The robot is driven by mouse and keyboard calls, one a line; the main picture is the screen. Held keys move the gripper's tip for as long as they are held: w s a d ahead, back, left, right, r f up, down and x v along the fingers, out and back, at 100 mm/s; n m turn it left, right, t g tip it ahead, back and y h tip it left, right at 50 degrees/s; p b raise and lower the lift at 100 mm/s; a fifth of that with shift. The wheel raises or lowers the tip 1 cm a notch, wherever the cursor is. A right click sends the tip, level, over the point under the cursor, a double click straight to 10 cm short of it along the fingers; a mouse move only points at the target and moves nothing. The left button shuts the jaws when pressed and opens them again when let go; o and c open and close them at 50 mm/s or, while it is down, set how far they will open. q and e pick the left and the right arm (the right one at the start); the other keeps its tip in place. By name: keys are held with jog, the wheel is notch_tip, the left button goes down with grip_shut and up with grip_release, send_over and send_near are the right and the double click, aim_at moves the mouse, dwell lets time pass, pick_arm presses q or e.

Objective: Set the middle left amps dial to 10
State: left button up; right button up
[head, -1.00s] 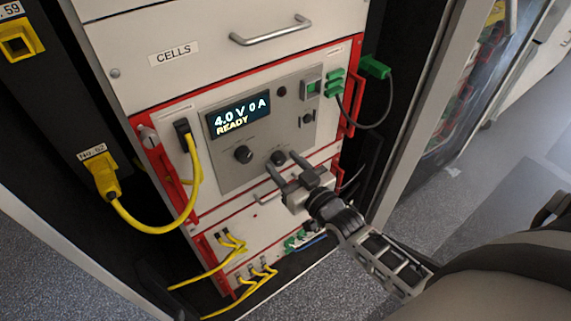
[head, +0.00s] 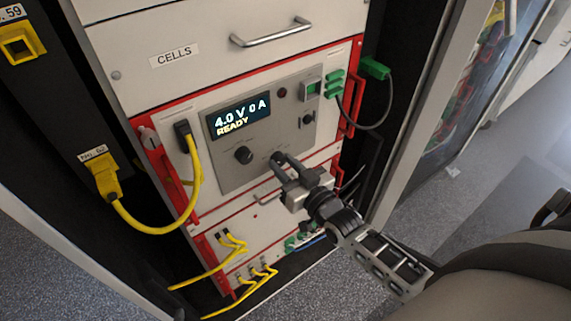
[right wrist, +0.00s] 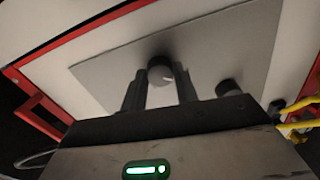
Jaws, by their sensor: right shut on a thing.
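The cycler's grey control panel (head: 222,178) has a lit display (head: 238,116) reading "4.0 V 0 A READY". Below the display, a black round dial (head: 243,155) stands free to the left. A second dial, to its right, is mostly hidden behind my right gripper (head: 284,162) in the head view. The right wrist view shows this second dial (right wrist: 160,70) between the two fingers, which are shut on it. The free dial (right wrist: 228,88) also shows there. The dials' labels are too small to read. My left gripper is not in view.
A yellow cable (head: 194,185) loops at the panel's left. Green plugs (head: 334,83) with a dark cable are at its right. A drawer marked CELLS (head: 190,75) is above, and a lower unit with yellow cables (head: 238,240) is below. Red handles flank the unit.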

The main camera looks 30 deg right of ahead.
jog(key=m, duration=0.6)
jog(key=shift+m+p, duration=0.3)
jog(key=shift+p, duration=0.1)
dwell(0.4)
jog(key=o, duration=1)
jog(key=shift+c, duration=0.2)
jog(key=shift+s, duration=0.1)
jog(key=s+d, duration=0.2)
jog(key=s, duration=1.3)
jog(key=shift+s+b, duration=0.3)
jog(key=shift+b, duration=0.05)
